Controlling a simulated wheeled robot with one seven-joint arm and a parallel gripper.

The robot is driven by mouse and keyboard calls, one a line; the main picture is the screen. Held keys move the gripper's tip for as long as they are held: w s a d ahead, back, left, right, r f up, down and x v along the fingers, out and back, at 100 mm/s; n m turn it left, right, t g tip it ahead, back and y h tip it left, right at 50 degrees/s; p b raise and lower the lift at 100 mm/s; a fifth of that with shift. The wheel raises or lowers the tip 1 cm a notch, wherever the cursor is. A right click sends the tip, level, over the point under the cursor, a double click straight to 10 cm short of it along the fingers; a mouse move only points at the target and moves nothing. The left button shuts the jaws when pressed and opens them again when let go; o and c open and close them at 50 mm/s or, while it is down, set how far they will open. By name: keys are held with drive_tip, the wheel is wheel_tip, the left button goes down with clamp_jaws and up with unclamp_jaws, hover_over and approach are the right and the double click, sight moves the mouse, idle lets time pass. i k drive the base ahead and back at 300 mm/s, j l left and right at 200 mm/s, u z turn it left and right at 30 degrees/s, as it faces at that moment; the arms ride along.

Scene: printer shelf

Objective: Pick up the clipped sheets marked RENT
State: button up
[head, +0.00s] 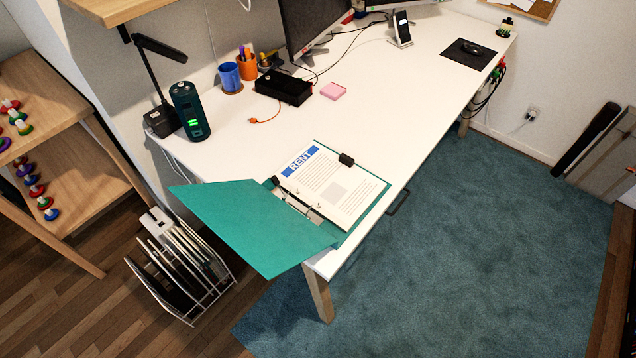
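The clipped sheets marked RENT (322,187) lie face up in an open teal binder (250,222) at the near end of the white desk. A blue band with the word RENT runs across the top of the top page, and a black clip (346,160) grips the edge at the upper right. The binder's left cover hangs out past the desk's near edge. Its metal rings show along the spine, left of the sheets. I cannot tell whether the rings pass through the sheets. My gripper is not in view.
The white desk (400,80) is clear around the binder's far side. A dark green cylinder (189,111), a black box (284,87) and pink notes (333,91) stand farther back. A wire rack (182,262) stands on the floor at left; the teal carpet (480,240) is open.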

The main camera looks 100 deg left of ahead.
sight(343, 191)
drive_tip(key=i+j+u, duration=0.3)
drive_tip(key=u, duration=0.15)
drive_tip(key=i+j+u, duration=0.1)
drive_tip(key=i+u, duration=0.65)
drive_tip(key=u, duration=0.15)
drive_tip(key=i+u, duration=0.7)
drive_tip(key=u, duration=0.25)
drive_tip(key=i+l+u, duration=0.1)
drive_tip(key=i+u, duration=0.15)
drive_tip(key=u, duration=0.25)
drive_tip(key=i+l+u, duration=0.2)
drive_tip(key=u, duration=0.3)
drive_tip(key=i+l+u, duration=0.15)
drive_tip(key=u, duration=0.8)
drive_tip(key=i+l+u, duration=0.1)
drive_tip(key=u, duration=0.35)
drive_tip(key=l+u, duration=0.2)
drive_tip(key=u, duration=0.25)
drive_tip(key=i+l+u, duration=0.1)
drive_tip(key=u, duration=0.35)
drive_tip(key=l+u, duration=0.15)
drive_tip(key=u, duration=0.35)
drive_tip(key=l+u, duration=0.1)
drive_tip(key=u, duration=0.35)
drive_tip(key=l+u, duration=0.15)
drive_tip(key=u, duration=0.2)
drive_tip(key=l+u, duration=0.15)
drive_tip(key=u, duration=0.2)
drive_tip(key=l+u, duration=0.15)
drive_tip(key=u, duration=0.2)
